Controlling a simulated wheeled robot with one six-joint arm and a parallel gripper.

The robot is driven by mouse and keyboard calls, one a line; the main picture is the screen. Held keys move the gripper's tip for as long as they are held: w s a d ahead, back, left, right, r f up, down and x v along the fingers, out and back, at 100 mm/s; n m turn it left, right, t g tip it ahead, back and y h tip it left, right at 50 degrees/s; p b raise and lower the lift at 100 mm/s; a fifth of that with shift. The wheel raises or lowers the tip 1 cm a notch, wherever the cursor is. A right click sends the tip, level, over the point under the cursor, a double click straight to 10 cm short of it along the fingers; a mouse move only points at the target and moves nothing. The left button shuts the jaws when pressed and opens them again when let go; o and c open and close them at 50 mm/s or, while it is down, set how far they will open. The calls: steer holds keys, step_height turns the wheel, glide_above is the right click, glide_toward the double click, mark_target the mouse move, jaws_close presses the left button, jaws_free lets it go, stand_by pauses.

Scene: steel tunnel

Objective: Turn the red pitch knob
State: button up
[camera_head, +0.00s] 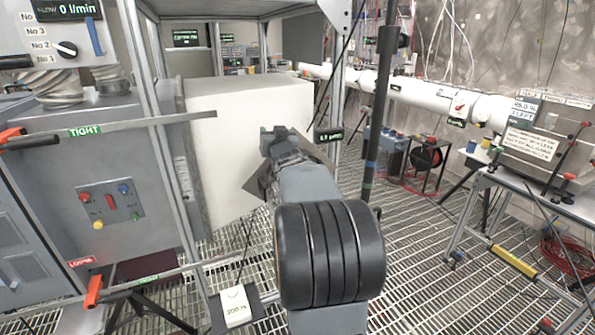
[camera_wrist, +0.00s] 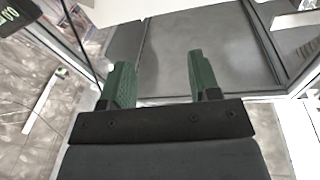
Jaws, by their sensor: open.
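My gripper (camera_head: 277,140) is raised in the middle of the head view, in front of the large white block. In the wrist view its two green fingers (camera_wrist: 164,80) stand apart with nothing between them. No knob shows in the wrist view. Small red knobs (camera_head: 570,177) sit on the grey instrument box (camera_head: 540,145) at the far right, well away from my gripper. I cannot read a pitch label, so I cannot tell which is the pitch knob.
A steel-framed table (camera_head: 500,180) carries the instrument box. Open grating floor (camera_head: 420,250) lies between arm and table.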

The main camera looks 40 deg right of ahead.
steer(key=d+t+p, duration=0.1)
steer(key=d, duration=0.4)
steer(key=s+d+f+y+p, duration=0.1)
steer(key=d+f+p, duration=0.2)
steer(key=f, duration=0.6)
steer(key=s+d+f+y+p, duration=0.1)
steer(key=d+f+y+p, duration=0.15)
steer(key=f, duration=0.55)
steer(key=shift+g+h, duration=0.35)
steer(key=shift+g, duration=0.05)
steer(key=shift+d+f+p+x, duration=0.1)
steer(key=shift+p+x, duration=0.3)
steer(key=shift+x, duration=0.7)
steer(key=shift+d+f+p+x, duration=0.15)
steer(key=shift+p+x, duration=0.3)
steer(key=shift+x, duration=0.65)
steer(key=shift+d+f+p+x, duration=0.1)
steer(key=shift+p+x, duration=0.3)
steer(key=shift+x, duration=0.65)
steer(key=shift+s, duration=0.15)
steer(key=c, duration=0.9)
steer(key=shift+a, duration=0.1)
